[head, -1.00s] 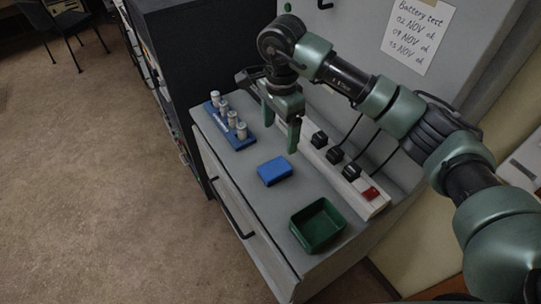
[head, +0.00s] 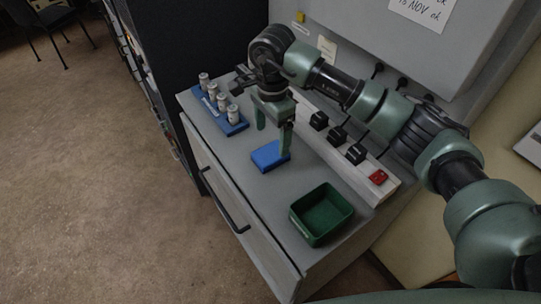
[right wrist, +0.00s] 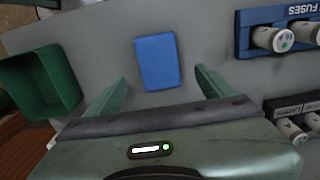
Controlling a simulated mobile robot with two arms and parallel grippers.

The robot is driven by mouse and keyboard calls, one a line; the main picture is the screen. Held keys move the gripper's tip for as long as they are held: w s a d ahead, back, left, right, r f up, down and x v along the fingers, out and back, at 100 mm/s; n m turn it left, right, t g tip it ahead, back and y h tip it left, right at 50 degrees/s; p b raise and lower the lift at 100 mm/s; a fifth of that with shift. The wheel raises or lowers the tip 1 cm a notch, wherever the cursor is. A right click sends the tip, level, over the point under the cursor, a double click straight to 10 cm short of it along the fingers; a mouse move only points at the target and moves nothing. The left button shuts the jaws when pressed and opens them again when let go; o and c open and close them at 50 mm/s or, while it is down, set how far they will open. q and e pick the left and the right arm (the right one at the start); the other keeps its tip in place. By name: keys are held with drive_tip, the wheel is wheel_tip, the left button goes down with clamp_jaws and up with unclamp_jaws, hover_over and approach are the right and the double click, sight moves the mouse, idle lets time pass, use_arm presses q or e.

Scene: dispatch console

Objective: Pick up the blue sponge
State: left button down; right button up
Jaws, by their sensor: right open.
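The blue sponge (head: 268,157) lies flat on the grey console top, between the fuse rack and the green tray. My right gripper (head: 272,137) is open and empty, pointing down just above and behind the sponge, with one fingertip overlapping its far edge in the head view. In the right wrist view the sponge (right wrist: 158,62) lies beyond the two spread fingertips (right wrist: 161,76), roughly midway between them. I cannot tell the exact height of the fingertips above it. My left gripper is not in view.
A blue fuse rack (head: 237,128) with several white fuses stands at the left. A green tray (head: 322,240) stands nearer the front. A white power strip (head: 387,189) with black plugs and a red switch runs along the right. A drawer handle (head: 233,214) juts from the front.

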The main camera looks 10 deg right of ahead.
sight(271, 153)
drive_tip(key=f+p, duration=0.1)
drive_tip(key=f, duration=0.2)
drive_tip(key=f+p, duration=0.1)
drive_tip(key=shift+s+a+f+p, duration=0.15)
drive_tip(key=shift+a+f+p, duration=0.1)
drive_tip(key=shift+f+p, duration=0.05)
drive_tip(key=shift+f, duration=0.55)
drive_tip(key=c, duration=1.4)
